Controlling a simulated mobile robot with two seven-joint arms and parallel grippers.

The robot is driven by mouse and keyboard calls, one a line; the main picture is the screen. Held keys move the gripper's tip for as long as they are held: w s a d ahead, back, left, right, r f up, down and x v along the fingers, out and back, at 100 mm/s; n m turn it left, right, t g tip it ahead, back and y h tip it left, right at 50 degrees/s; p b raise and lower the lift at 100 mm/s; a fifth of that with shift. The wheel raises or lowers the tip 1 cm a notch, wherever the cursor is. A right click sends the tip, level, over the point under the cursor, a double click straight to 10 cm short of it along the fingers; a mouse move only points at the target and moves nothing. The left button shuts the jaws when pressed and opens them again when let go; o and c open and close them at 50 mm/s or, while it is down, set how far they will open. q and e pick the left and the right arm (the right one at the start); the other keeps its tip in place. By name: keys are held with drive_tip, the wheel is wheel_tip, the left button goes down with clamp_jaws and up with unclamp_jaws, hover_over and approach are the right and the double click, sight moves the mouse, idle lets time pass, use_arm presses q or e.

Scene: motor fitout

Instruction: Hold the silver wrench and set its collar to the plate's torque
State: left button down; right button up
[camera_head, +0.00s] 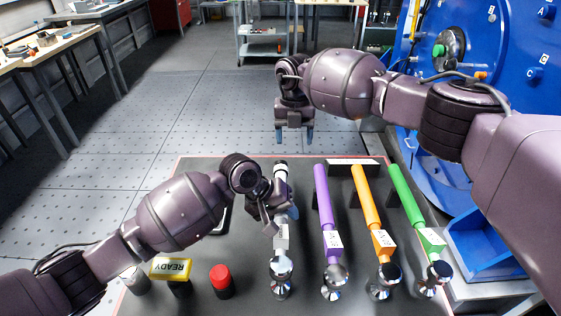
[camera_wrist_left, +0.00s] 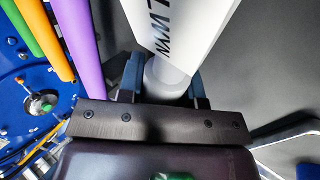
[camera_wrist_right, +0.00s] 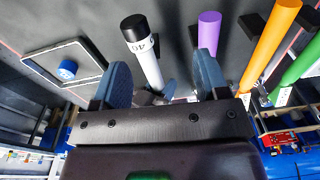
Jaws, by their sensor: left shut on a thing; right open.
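In the right wrist view the wrench's white collar (camera_wrist_right: 140,47) carries dark markings, partly readable as 40, beyond the open fingers. I cannot make out the plate's torque.
A blue bin (camera_head: 485,245) and large blue housing (camera_head: 520,75) are at the right.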

sight(280, 162)
drive_tip(key=shift+t+y, duration=0.4)
drive_tip(key=shift+y, duration=0.3)
drive_tip(key=a+f, duration=0.1)
drive_tip(key=f, duration=0.2)
drive_tip(key=a+f, duration=0.1)
drive_tip(key=f, duration=0.2)
drive_tip(key=a+f, duration=0.1)
drive_tip(key=f, duration=0.2)
drive_tip(key=shift+s+a+f, duration=0.1)
drive_tip(key=shift+s+f, duration=0.15)
drive_tip(key=shift+s, duration=0.1)
drive_tip(key=shift+c, duration=0.2)
drive_tip(key=c, duration=0.9)
drive_tip(key=shift+a+h, duration=0.2)
drive_tip(key=shift+h, duration=0.8)
drive_tip(key=shift+f+n+h, duration=0.1)
drive_tip(key=shift+n+h, duration=0.2)
drive_tip(key=shift+h, duration=0.9)
